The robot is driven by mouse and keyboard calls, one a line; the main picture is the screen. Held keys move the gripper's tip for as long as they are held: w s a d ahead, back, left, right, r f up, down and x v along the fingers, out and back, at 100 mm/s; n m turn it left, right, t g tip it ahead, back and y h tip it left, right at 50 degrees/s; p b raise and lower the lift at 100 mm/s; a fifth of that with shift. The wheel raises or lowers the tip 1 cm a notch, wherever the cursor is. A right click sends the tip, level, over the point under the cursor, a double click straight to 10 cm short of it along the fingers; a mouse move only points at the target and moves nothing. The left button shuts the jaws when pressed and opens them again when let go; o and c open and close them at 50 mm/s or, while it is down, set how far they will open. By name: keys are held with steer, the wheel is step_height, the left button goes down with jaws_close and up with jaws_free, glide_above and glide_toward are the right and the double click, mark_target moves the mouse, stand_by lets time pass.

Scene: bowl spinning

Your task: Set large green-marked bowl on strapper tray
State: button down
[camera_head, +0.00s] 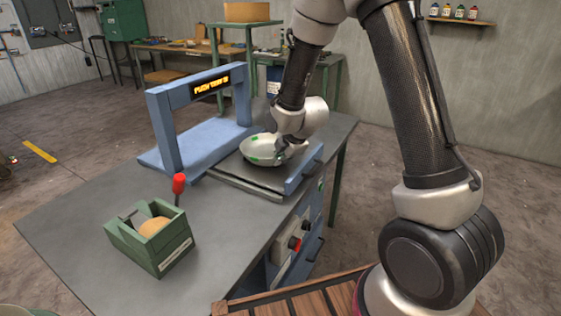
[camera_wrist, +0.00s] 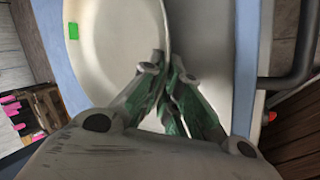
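The large pale bowl (camera_head: 258,151) with green marks sits upright over the grey tray (camera_head: 233,181) of the blue strapper (camera_head: 200,143). Whether its underside touches the tray is hidden. My gripper (camera_head: 284,155) is at the bowl's right side, partly hidden by my wrist in the head view. In the wrist view, my gripper's fingers (camera_wrist: 167,68) close around the bowl's rim, one on each side. The bowl's inside (camera_wrist: 115,50) is empty where it shows, and a green mark (camera_wrist: 73,31) lies at its left.
A green box (camera_head: 150,236) with a round tan item stands on the table (camera_head: 90,208) at front left. A red-topped lever (camera_head: 179,186) rises beside it. The strapper's frame with its lit sign (camera_head: 211,84) stands behind the bowl.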

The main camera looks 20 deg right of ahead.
steer(key=shift+f, duration=0.6)
steer(key=c, duration=1.6)
jaws_free()
steer(key=shift+c, duration=0.2)
steer(key=shift+r, duration=0.1)
steer(key=s+d+r+m+g+h, duration=0.1)
steer(key=s+d+r+m, duration=0.4)
steer(key=s+r, duration=0.45)
steer(key=s+d+r+m, duration=0.55)
steer(key=s+r, duration=0.35)
steer(key=r, duration=0.2)
steer(key=s+d+r+m, duration=0.2)
steer(key=s+m, duration=0.3)
steer(key=s, duration=0.2)
steer(key=s+d+r+m+g, duration=0.1)
steer(key=s+d+m, duration=0.1)
steer(key=s+m, duration=0.3)
steer(key=s, duration=0.2)
steer(key=shift+s+r+m+h, duration=0.35)
steer(key=shift+s+r+h, duration=0.05)
